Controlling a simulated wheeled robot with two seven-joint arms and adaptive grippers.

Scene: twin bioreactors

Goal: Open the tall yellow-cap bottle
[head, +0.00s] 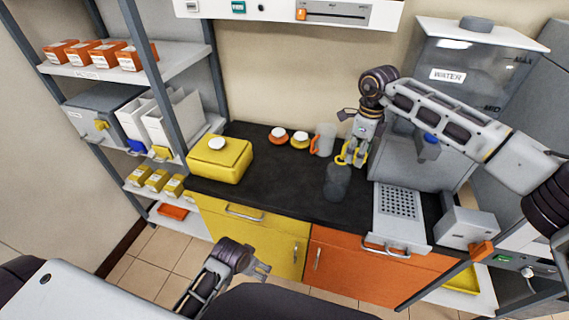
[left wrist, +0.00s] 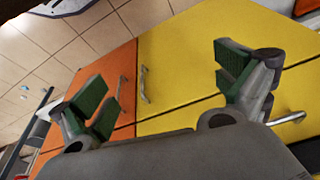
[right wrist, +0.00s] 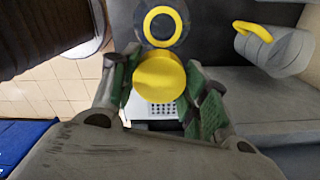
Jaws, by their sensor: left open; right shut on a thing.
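The tall bottle (head: 337,182) is dark grey and stands upright on the black counter. In the right wrist view, its round top shows a yellow ring (right wrist: 163,14) around a dark centre that looks like an open mouth. My right gripper (head: 346,158) is above the bottle. It is shut on the yellow cap (right wrist: 158,77), which appears apart from the bottle top. My left gripper (head: 258,267) is open and empty in front of the cabinets, below counter height. Its two spread fingers show in the left wrist view (left wrist: 165,90).
A mug with a yellow handle (right wrist: 275,50) is close to my right gripper. A mug with an orange handle (head: 323,140), orange and yellow lidded items (head: 300,139) and a yellow container (head: 220,160) stand on the counter. The water tank (head: 470,75) is at right. The counter's left front is clear.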

